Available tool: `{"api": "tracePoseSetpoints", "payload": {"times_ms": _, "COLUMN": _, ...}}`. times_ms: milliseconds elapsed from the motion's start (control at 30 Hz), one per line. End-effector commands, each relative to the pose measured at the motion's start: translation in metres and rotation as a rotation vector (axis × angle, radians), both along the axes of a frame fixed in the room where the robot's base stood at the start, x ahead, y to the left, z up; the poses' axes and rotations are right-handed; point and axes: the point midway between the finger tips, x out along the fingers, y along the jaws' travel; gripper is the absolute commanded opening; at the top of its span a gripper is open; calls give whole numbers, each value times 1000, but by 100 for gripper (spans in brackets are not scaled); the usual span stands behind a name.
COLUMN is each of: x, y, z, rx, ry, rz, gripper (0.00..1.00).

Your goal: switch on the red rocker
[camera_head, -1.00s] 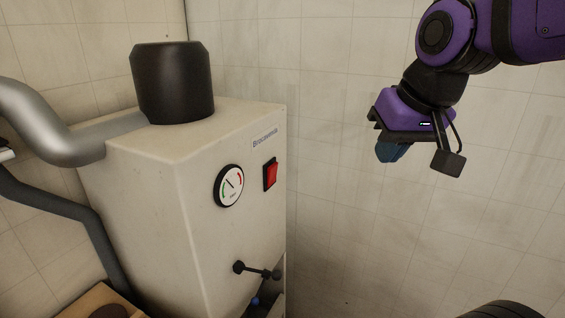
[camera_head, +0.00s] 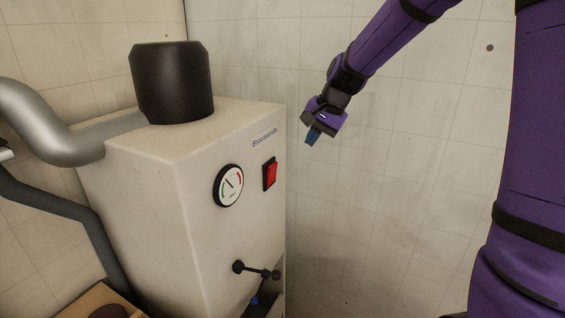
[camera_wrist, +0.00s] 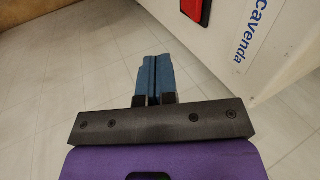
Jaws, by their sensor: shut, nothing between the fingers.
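The red rocker (camera_head: 270,174) sits in a black frame on the front panel of a cream machine (camera_head: 150,200), right of a round gauge. In the wrist view the rocker (camera_wrist: 193,8) shows at the top edge, partly cut off. My gripper (camera_head: 311,139) is to the right of the machine and a little higher than the rocker, apart from the panel. Its blue fingers point down and slightly left. In the wrist view my gripper's fingers (camera_wrist: 154,60) are shut together with nothing between them.
A round gauge (camera_head: 229,185) is left of the rocker. A black lever (camera_head: 255,270) sticks out lower on the panel. A black cylinder (camera_head: 173,82) and a grey pipe (camera_head: 60,130) are on the machine. A tiled wall (camera_head: 400,170) stands behind; the space right of the panel is free.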

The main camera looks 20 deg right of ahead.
Motion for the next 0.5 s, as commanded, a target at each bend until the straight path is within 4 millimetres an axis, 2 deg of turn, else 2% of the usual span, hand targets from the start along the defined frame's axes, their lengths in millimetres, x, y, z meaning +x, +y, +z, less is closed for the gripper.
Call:
{"api": "tracePoseSetpoints", "payload": {"times_ms": 100, "x": 14, "y": -2, "z": -10, "rx": 26, "ry": 13, "rz": -31, "gripper": 0}}
{"api": "tracePoseSetpoints", "payload": {"times_ms": 200, "x": 19, "y": -2, "z": -14, "rx": 36, "ry": 17, "rz": -44, "gripper": 0}}
{"api": "tracePoseSetpoints", "payload": {"times_ms": 500, "x": 19, "y": -3, "z": -14, "rx": 38, "ry": 17, "rz": -47, "gripper": 0}}
